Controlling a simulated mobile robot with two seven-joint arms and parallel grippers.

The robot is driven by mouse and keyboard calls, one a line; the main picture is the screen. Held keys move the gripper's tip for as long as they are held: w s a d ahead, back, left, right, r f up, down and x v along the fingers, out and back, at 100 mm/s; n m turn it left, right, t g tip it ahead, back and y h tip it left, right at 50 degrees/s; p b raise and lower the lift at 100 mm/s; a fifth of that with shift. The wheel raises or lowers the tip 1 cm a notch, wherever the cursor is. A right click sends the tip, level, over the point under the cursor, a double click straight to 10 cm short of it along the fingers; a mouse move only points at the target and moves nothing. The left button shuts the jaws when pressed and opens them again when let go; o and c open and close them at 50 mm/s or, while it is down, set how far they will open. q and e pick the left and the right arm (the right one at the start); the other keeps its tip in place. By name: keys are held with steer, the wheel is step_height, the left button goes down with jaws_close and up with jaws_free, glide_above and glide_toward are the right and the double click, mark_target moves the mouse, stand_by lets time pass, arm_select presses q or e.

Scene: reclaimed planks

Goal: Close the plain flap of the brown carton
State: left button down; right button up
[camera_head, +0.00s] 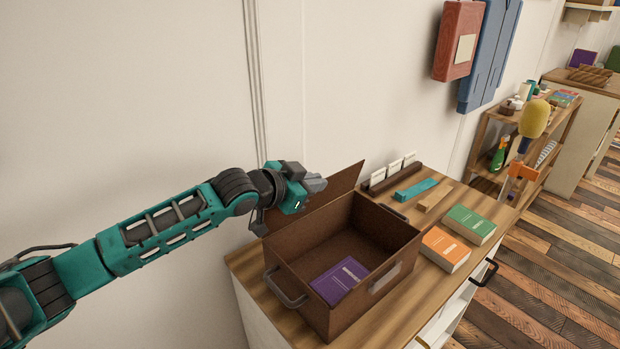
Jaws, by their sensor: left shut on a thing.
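The brown carton (312,272) stands open on the wooden top of a cabinet, with a dark handle on its near left side and a pale label on its right side. A purple book (339,281) lies inside on its floor. A plain brown flap (325,208) stands raised along the carton's back left edge. My left gripper (314,184) is at the flap's upper edge, shut on it; the fingertips are partly hard to make out. My right gripper is not in view.
To the carton's right on the cabinet top (385,325) lie an orange book (446,249), a green book (468,224), a teal bar (415,189) and a dark card holder (390,178). The wall is close behind the carton. A shelf stands further right.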

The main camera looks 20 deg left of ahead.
arm_select(q)
steer(key=shift+d, duration=0.1)
stand_by(0.3)
steer(key=c, duration=1.3)
jaws_free()
steer(key=shift+c, duration=0.2)
steer(key=v, duration=1.3)
steer(key=shift+f, duration=0.1)
